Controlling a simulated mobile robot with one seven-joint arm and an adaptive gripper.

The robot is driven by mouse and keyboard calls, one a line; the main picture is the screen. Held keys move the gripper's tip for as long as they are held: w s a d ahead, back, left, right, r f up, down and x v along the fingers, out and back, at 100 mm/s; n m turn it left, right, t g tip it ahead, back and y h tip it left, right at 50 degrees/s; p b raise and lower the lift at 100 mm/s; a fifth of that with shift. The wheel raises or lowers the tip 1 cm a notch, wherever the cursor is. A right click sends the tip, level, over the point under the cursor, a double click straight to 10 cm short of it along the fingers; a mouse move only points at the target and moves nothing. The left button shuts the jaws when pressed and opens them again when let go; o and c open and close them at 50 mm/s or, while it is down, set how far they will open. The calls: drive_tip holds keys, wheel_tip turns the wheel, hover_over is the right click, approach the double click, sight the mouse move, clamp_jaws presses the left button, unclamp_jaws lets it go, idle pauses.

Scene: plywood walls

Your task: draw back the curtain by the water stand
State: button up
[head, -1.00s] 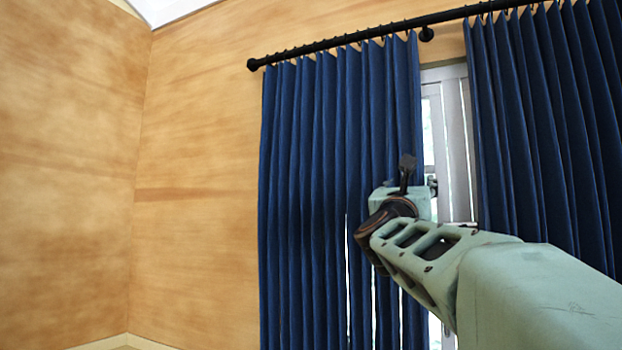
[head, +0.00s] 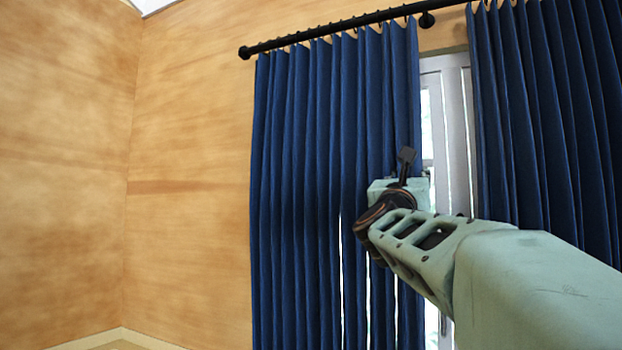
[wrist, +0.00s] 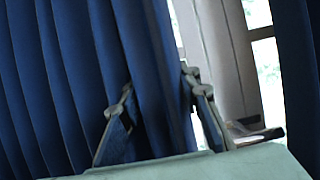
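The left blue curtain (head: 310,190) hangs in folds from a black rod (head: 340,29), its right edge beside a gap at the window. My gripper (head: 407,160) is in front of this right edge, in the head view. In the wrist view, the two fingers of my gripper (wrist: 157,85) stand apart, one on each side of the edge fold of the curtain (wrist: 150,60). The fold does not look pinched. Whether the fingers touch it is hard to tell. No water stand shows in these views.
A second blue curtain (head: 550,130) hangs to the right. A rod bracket (head: 427,19) sits above the gap.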

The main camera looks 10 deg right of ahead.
clamp_jaws()
drive_tip(key=w+a+p, duration=0.1)
drive_tip(key=w+a, duration=0.4)
drive_tip(key=a, duration=0.2)
drive_tip(key=w+a+p, duration=0.2)
drive_tip(key=w+a, duration=0.3)
drive_tip(key=a, duration=0.3)
drive_tip(key=w+a+p, duration=0.1)
drive_tip(key=w+a, duration=0.4)
drive_tip(key=a, duration=0.3)
drive_tip(key=shift+w+p, duration=0.25)
drive_tip(key=shift+p, duration=0.15)
drive_tip(key=o, duration=0.9)
unclamp_jaws()
drive_tip(key=shift+c, duration=0.2)
